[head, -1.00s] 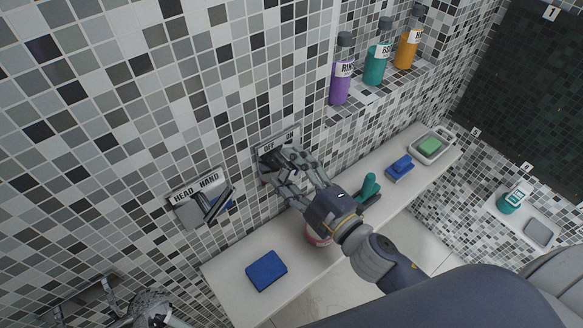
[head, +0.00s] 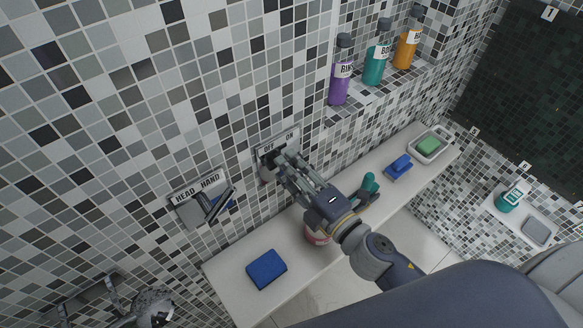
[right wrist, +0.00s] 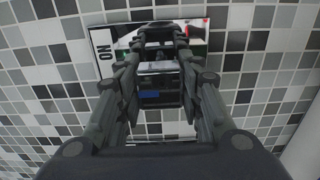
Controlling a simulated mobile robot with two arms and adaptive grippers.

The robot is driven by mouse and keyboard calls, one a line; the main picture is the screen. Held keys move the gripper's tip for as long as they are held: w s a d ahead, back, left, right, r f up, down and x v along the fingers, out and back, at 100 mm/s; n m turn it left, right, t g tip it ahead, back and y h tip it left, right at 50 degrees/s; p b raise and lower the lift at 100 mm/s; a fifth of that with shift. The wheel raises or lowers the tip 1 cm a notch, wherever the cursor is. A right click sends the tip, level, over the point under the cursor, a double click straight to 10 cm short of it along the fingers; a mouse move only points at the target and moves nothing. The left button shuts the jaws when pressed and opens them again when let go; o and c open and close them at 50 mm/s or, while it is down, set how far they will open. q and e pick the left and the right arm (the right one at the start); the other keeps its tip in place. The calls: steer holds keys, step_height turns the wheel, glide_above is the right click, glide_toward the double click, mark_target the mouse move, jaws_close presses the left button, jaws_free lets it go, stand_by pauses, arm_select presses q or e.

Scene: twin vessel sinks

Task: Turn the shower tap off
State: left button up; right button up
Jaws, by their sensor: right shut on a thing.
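The shower tap has a wall plate (head: 279,142) marked OFF on its left and ON on its right. It also shows in the right wrist view, where the plate (right wrist: 104,48) reads ON upside down. My right gripper (head: 282,167) is at the tap, its fingers shut on the metallic tap handle (right wrist: 158,82). The fingers hide much of the handle in the head view, so its exact angle is hard to tell. My left gripper is not in view.
A HEAD/HAND control (head: 197,187) is left of the tap. Below runs a white ledge (head: 228,272) with a blue sponge (head: 266,269), a teal item (head: 369,187), a blue brush (head: 398,167) and a soap dish (head: 430,145). Bottles (head: 341,70) stand in a niche above.

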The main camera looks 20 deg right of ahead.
steer(key=o, duration=1.1)
steer(key=v, duration=1.2)
